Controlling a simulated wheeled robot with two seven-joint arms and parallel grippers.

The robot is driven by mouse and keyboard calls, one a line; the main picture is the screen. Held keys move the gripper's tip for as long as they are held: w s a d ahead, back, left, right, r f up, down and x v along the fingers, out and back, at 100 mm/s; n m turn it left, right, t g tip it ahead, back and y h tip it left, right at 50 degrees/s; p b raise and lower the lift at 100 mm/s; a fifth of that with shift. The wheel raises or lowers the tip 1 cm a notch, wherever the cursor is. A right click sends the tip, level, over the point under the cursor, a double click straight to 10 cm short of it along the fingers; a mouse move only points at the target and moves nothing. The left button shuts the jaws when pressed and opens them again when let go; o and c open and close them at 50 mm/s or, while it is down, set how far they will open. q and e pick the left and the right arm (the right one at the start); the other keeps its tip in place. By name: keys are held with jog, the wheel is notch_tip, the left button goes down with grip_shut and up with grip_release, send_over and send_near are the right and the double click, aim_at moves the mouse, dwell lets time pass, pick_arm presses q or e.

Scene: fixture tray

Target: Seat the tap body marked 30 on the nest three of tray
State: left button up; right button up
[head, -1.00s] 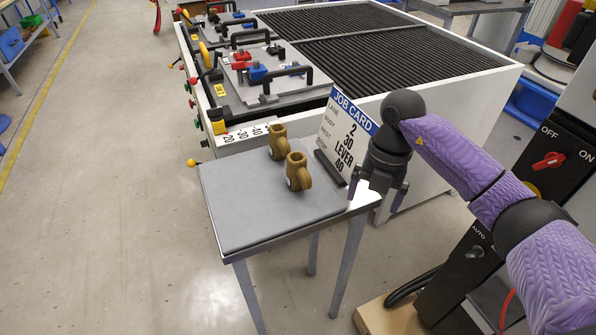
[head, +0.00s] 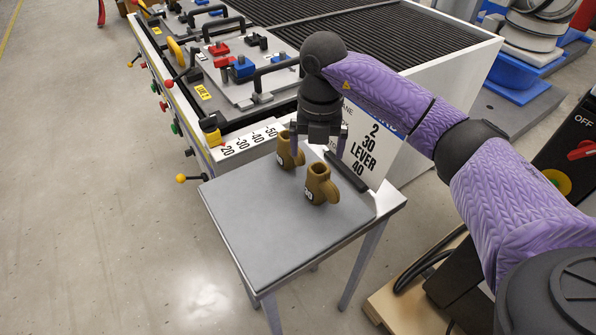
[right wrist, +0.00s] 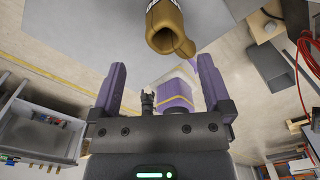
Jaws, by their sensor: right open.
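Two brass tap bodies stand upright on the small grey table (head: 255,235). The nearer tap body (head: 321,184) bears a small dark mark that looks like 30. The farther tap body (head: 284,156) is partly covered by my gripper, and its mark is unclear. My right gripper (head: 318,150) points down, open and empty, over the table's far side beside the farther body. In the right wrist view one tap body (right wrist: 167,28) lies beyond the open fingers, not between them; which one is unclear. A fixture tray (head: 221,84) with red and blue blocks sits on the bench. My left gripper is out of view.
A job card (head: 366,150) stands at the table's right, partly behind my arm, showing 2, 30, LEVER, 40. The bench edge carries a strip (head: 250,140) numbered 20 to 50. Black handles rise from the trays. The table's near half is clear.

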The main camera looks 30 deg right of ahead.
aim_at(318, 181)
jog(key=f+b, duration=0.1)
jog(key=f, duration=0.2)
jog(key=f+b, duration=0.1)
jog(key=f, duration=0.2)
jog(key=f+b, duration=0.1)
jog(key=f, duration=0.2)
jog(key=shift+s+d+f, duration=0.15)
jog(key=shift+d+f, duration=0.05)
jog(key=shift+d, duration=0.1)
jog(key=shift+f, duration=0.2)
jog(key=shift+r, duration=0.1)
jog(key=shift+c, duration=0.4)
jog(key=c, duration=1)
grip_shut()
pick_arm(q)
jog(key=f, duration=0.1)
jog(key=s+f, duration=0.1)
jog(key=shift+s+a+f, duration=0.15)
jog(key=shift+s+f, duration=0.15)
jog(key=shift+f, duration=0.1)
pick_arm(e)
jog(key=shift+r, duration=0.1)
